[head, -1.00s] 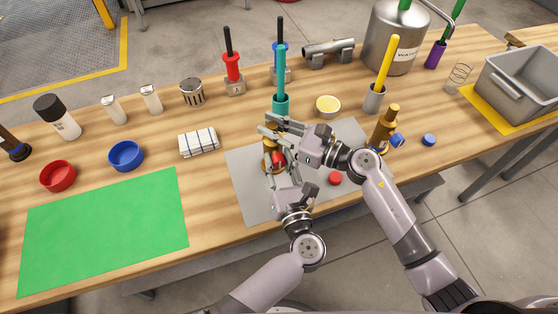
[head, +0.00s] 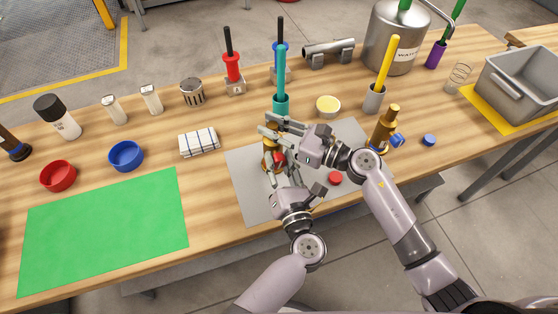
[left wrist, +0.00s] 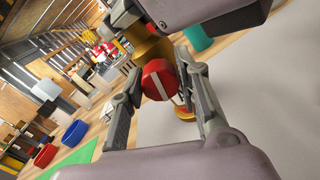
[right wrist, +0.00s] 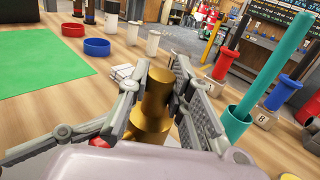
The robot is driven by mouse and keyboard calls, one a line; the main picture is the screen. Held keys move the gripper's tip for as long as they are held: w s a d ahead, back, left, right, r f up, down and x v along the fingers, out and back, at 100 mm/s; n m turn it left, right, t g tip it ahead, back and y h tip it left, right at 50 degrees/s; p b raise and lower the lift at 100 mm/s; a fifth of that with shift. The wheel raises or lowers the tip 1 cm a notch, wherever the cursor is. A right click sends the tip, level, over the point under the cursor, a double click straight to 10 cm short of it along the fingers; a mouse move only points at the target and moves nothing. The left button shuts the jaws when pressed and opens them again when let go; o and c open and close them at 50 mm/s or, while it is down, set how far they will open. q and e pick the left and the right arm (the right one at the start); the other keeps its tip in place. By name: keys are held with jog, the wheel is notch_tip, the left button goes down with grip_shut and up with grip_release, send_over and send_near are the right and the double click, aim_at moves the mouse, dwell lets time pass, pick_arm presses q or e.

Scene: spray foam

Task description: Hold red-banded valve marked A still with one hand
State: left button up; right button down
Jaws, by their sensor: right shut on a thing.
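The brass valve (head: 267,165) stands on the grey mat (head: 246,194), partly hidden by my grippers. My right gripper (head: 266,128) is shut on its upper brass body, which shows between the fingers in the right wrist view (right wrist: 152,112). A red round part with a pale line across it (left wrist: 157,80) faces my left gripper (left wrist: 157,92). The left fingers are apart on either side of this red part, very close to it; I cannot tell whether they touch. The letter on the valve is not readable.
A second brass valve (head: 386,125) with a blue part stands at the right. A loose red cap (head: 335,178) lies on the mat's right side. A teal tool in its holder (head: 281,103) stands close behind the grippers. The green mat (head: 105,232) is clear.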

pick_arm(q)
jog(key=o, duration=0.4)
jog(key=shift+s, duration=0.1)
jog(key=v, duration=1.1)
jog(key=shift+s+d, duration=0.1)
jog(key=shift+s, duration=0.3)
